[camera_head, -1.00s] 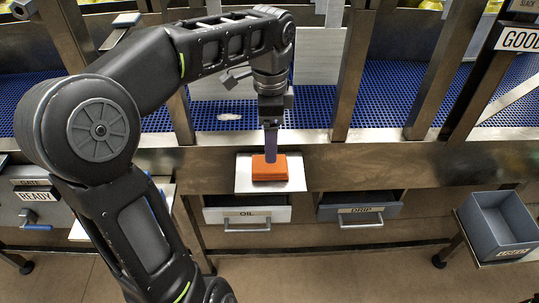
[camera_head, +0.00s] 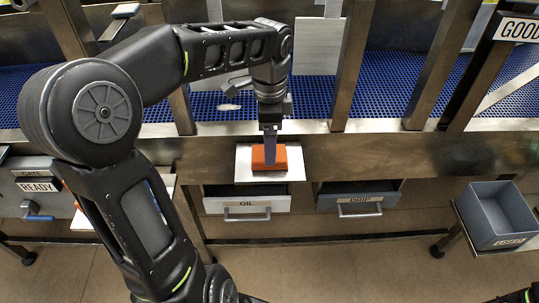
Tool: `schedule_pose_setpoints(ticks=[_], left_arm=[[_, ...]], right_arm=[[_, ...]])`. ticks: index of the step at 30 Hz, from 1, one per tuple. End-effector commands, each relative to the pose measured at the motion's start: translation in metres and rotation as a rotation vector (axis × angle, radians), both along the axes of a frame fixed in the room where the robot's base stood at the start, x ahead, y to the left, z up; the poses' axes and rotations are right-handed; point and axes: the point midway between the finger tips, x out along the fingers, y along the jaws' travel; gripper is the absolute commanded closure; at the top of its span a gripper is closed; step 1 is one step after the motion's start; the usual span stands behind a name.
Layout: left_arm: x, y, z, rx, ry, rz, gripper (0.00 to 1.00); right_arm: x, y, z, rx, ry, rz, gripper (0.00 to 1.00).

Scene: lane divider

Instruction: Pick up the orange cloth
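The orange cloth (camera_head: 277,162) is a folded block lying on a small white shelf (camera_head: 243,170) in front of the metal frame. My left gripper (camera_head: 270,160) points down from above, its fingers at the cloth and overlapping it in the head view. I see the fingers nearly edge-on, so I cannot tell whether they are apart or closed on the cloth. The cloth appears to rest on the shelf. Only a small dark part of my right arm shows at the bottom right corner; its gripper is out of view.
Below the shelf are an OIL drawer (camera_head: 246,206) and a DRIP drawer (camera_head: 357,203), both slightly open. A grey open bin (camera_head: 497,215) stands at right. Metal posts (camera_head: 347,65) rise before the blue conveyor (camera_head: 385,88). A READY box (camera_head: 38,187) is at left.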

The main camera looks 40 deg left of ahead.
Motion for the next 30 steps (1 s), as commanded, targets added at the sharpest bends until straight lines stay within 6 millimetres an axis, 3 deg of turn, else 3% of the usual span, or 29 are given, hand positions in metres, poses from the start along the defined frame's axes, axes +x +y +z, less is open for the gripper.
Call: schedule_pose_setpoints(ticks=[6,9,26,30], left_arm=[[-0.002,0.0,-0.031,-0.001,0.004,0.0,0.15],[-0.001,0.0,-0.037,-0.001,0.001,0.0,0.15],[-0.001,-0.001,-0.038,0.0,0.0,0.0,0.15],[-0.001,-0.001,-0.038,0.0,0.0,0.0,0.24]], right_arm=[[-0.001,0.0,0.005,-0.002,0.002,-0.001,0.45],[-0.001,0.0,0.005,-0.002,0.003,0.0,0.45],[-0.001,0.0,0.005,-0.002,0.003,0.0,0.45],[-0.001,0.0,0.005,-0.002,0.003,0.0,0.45]])
